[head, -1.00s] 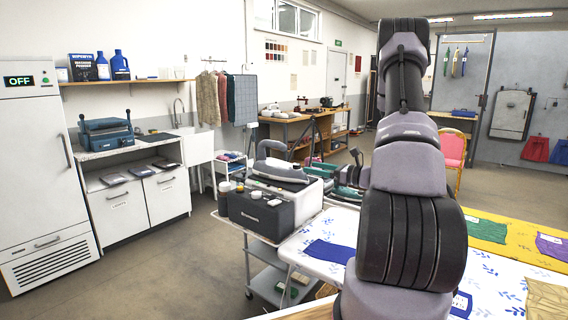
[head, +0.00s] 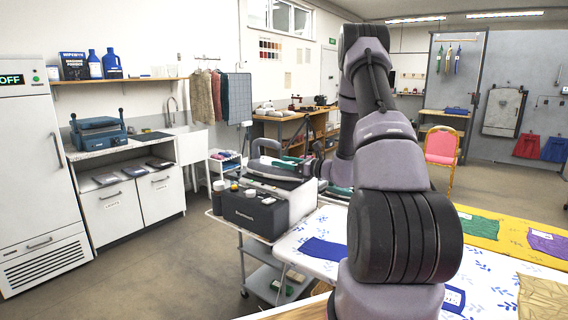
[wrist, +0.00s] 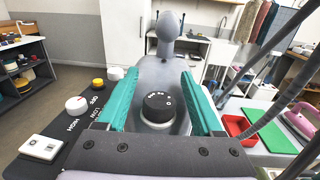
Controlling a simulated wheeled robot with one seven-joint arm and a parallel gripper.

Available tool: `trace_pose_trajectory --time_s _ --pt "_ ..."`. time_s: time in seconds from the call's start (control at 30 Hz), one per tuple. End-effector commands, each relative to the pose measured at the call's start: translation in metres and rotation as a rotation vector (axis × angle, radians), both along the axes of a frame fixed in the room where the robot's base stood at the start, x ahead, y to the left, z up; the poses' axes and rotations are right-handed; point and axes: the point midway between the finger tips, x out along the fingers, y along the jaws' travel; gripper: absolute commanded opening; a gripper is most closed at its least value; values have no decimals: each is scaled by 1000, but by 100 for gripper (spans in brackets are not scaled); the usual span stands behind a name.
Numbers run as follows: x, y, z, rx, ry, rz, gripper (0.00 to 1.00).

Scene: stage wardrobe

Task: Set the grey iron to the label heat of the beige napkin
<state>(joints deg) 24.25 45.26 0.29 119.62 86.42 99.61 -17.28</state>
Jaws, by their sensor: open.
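The grey iron (head: 283,172) stands on the steamer unit at the left end of the ironing board. In the wrist view its grey body (wrist: 172,72) is below my gripper, and its round black dial (wrist: 162,104) with small white marks lies between the fingers. My gripper (wrist: 159,76) is open, with a teal finger on each side of the dial. I cannot tell whether either finger touches it, and the dial setting is too small to read surely. A beige cloth (head: 543,300), perhaps the napkin, lies at the board's near right; no label is readable on it.
A dark control box (head: 255,212) beside the iron has a white knob (wrist: 77,104), a yellow knob (wrist: 98,84) and a white switch (wrist: 41,147). A red tray (wrist: 238,126) and a pink iron (wrist: 302,122) are to the right. A blue cloth (head: 323,249) lies on the board.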

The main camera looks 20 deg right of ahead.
Motion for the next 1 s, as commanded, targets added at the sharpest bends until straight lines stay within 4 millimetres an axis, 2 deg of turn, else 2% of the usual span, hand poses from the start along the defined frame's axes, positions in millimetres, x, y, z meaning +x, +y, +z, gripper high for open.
trace_pose_trajectory --time_s 0.1,0.13,0.2,0.3,0.67,1.0 --pt "0 0 0 0 0 0 68" --pt "0 0 0 0 0 0 60" --pt "0 0 0 0 0 0 34" --pt "0 0 0 0 0 0 0" --pt "0 -1 0 0 0 -43 0" --pt "3 -5 0 0 3 -269 0"
